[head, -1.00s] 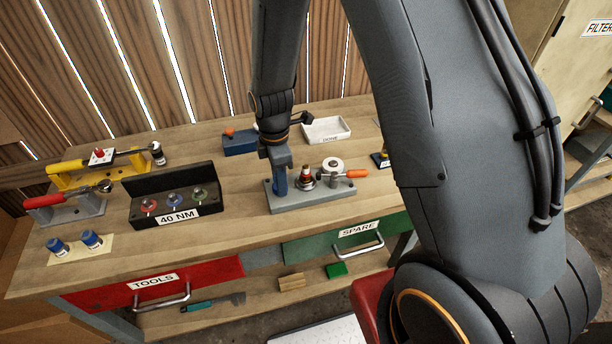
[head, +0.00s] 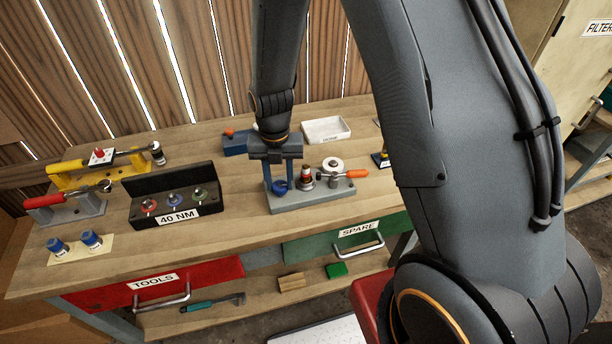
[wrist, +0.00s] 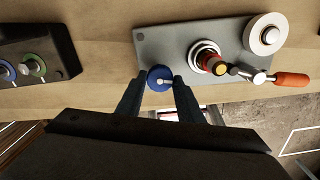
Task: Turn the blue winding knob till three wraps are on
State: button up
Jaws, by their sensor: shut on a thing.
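The blue winding knob (wrist: 159,78) sits at one end of a grey fixture plate (wrist: 160,45); it also shows in the head view (head: 280,187). My gripper (wrist: 158,84) points down with one finger on each side of the knob and is shut on it. In the head view my gripper (head: 279,182) stands over the plate's left end. Next to the knob is a post with a red band and a brass-coloured top (wrist: 210,62). A white spool (wrist: 266,34) and an orange-handled lever (wrist: 290,79) are at the plate's other end. I cannot count any wraps.
A black rack labelled 40 NM (head: 178,200) stands left of the fixture. A blue block (head: 235,143) and a white tray (head: 326,130) lie behind it. Bare bench top is in front of the fixture.

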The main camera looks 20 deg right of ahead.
jog(key=o, duration=1)
jog(key=shift+o, duration=0.2)
jog(key=shift+r, duration=3.05)
jog(key=shift+r+b, duration=1.4)
jog(key=shift+r, duration=2.5)
jog(key=s+d+f+m+b, duration=0.4)
jog(key=s+f+m, duration=0.1)
jog(key=m, duration=1.1)
jog(key=s+d+f+m+t+b, duration=0.1)
jog(key=s+d+f+m+b, duration=0.3)
jog(key=m, duration=1.3)
jog(key=shift+s+d+f+b, duration=0.35)
jog(key=shift+s+d+f, duration=0.15)
jog(key=shift+d, duration=0.25)
